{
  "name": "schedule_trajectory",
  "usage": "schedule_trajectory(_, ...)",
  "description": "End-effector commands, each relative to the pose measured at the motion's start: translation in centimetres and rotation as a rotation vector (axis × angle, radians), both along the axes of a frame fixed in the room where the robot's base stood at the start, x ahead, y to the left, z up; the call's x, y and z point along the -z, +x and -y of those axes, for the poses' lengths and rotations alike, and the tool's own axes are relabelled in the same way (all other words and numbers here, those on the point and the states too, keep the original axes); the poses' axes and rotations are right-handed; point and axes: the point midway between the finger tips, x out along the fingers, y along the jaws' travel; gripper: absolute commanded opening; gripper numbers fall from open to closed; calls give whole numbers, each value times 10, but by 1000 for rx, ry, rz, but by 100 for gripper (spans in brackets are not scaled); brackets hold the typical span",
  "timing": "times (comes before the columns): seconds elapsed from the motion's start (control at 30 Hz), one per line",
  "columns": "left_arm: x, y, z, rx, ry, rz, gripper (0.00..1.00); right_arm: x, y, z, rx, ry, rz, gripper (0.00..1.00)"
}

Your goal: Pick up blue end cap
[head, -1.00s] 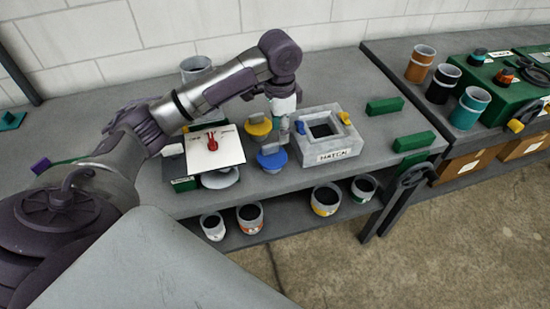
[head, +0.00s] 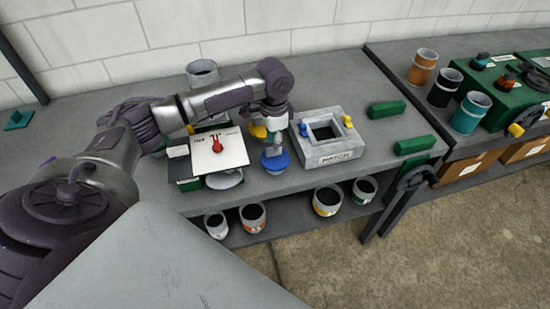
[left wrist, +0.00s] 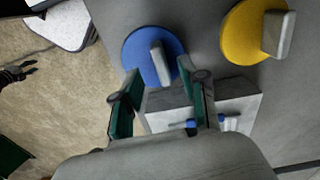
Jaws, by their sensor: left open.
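The blue end cap (head: 275,161) lies on the bench just left of the grey box, a round blue disc with an upright grey grip. In the left wrist view the blue end cap (left wrist: 137,57) shows just past my fingertips. My left gripper (head: 277,133) is open and empty, pointing down above and just behind the cap. In the left wrist view the left gripper (left wrist: 159,72) has its green-padded fingers on either side of the lower end of the cap's grip. I cannot tell whether they touch it.
A yellow cap (head: 257,132) sits close behind, partly hidden by my gripper; it also shows in the left wrist view (left wrist: 240,38). The grey box (head: 343,149) with a square opening stands right. A white card with a red shape (head: 233,158) lies left. Green blocks (head: 386,109) lie farther right.

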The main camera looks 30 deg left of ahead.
Motion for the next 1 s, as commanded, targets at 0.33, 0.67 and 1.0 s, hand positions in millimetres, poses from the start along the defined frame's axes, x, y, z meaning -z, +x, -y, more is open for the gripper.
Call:
schedule_trajectory(0.33, 32, 0, -2, 1, 1, 0, 43, -11, 0, 0, 0, 0, 0, 40)
schedule_trajectory(0.67, 31, 0, -2, 1, 1, 1, 13, -11, 0, 0, 0, 0, 0, 40)
schedule_trajectory(1.0, 31, 0, -2, 0, 1, 1, 0, -11, 0, 0, 0, 0, 0, 40)
